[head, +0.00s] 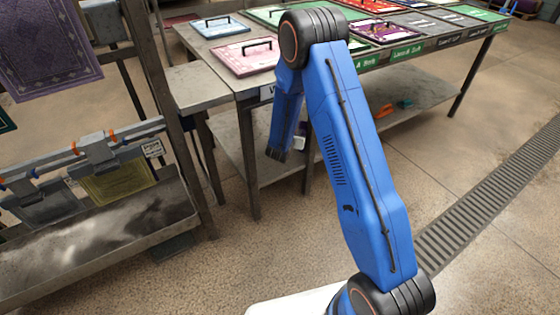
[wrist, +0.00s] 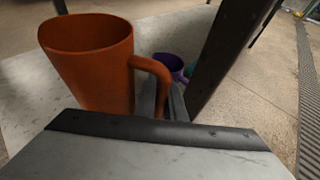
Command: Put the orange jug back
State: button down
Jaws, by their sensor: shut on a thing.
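The orange jug (wrist: 92,70) is large and upright in the left half of the wrist view, with its open top showing and its handle (wrist: 157,72) towards the right. My gripper (wrist: 164,104) is shut on the handle; the dark fingers show at its lower part. The jug's base is hidden, so I cannot tell whether it touches the grey shelf surface (wrist: 25,125). In the head view my blue arm reaches down beside the table, and the jug cannot be made out there.
A dark table leg (wrist: 222,50) stands close right of the jug. A purple cup or jug (wrist: 168,64) sits behind the handle. In the head view the table (head: 215,90) holds several framed panels; its lower shelf (head: 430,95) bears small orange and green items. A floor grate (head: 490,185) lies right.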

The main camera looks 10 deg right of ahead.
jog(key=shift+m+g+h, duration=0.3)
jog(key=shift+m+h, duration=0.2)
jog(key=shift+m, duration=0.1)
jog(key=shift+w+f, duration=0.2)
jog(key=shift+f, duration=1.7)
jog(key=shift+w+f, duration=0.25)
jog(key=shift+f, duration=1.65)
jog(key=shift+w+f, duration=0.2)
jog(key=shift+f, duration=1.7)
jog(key=shift+f, duration=0.1)
jog(key=c, duration=2.2)
grip_release()
jog(key=shift+f, duration=0.1)
jog(key=o, duration=0.4)
jog(key=shift+c, duration=0.2)
